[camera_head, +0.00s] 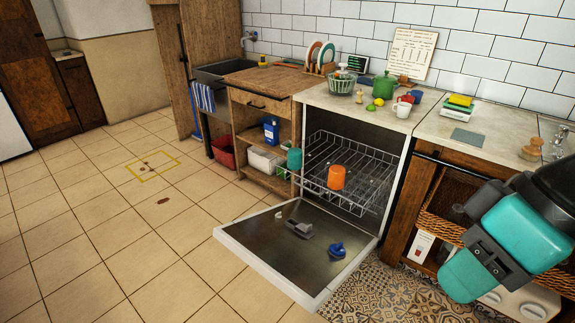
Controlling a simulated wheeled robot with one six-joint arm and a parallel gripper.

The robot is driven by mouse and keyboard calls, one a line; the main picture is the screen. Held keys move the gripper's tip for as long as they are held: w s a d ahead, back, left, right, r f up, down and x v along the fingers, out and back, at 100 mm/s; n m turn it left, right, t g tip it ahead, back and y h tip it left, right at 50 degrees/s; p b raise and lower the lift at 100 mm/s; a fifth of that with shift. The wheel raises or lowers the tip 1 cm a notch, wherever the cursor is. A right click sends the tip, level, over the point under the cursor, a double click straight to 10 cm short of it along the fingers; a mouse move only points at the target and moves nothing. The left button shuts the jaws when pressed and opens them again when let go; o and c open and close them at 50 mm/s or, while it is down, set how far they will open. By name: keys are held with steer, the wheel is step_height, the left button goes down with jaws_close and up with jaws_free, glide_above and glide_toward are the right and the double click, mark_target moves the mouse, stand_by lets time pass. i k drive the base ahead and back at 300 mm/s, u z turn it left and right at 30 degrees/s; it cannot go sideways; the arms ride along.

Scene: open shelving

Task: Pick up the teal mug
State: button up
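The teal mug (294,158) is a small teal shape at the left edge of the wire rack (350,200) of the open dishwasher. It is too small for me to make out a handle, or whether it stands in the rack or hangs at its edge. An orange cup (337,177) sits in the rack to its right. Teal and dark links of my arm fill the lower right of the view, well away from the mug. My gripper's fingers do not show.
The dishwasher door (262,257) lies open low over the floor, with a blue item (337,249) and a grey piece (299,229) on it. The counter above holds a green pot (384,87), mugs and fruit. Wooden shelving (262,182) stands left.

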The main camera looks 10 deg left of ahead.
mark_target(295, 155)
steer(key=u, duration=0.7)
steer(key=i, duration=0.75)
steer(key=u, duration=1.15)
steer(key=i, duration=2.15)
steer(key=z, duration=1.15)
steer(key=i, duration=0.85)
steer(key=z, duration=0.95)
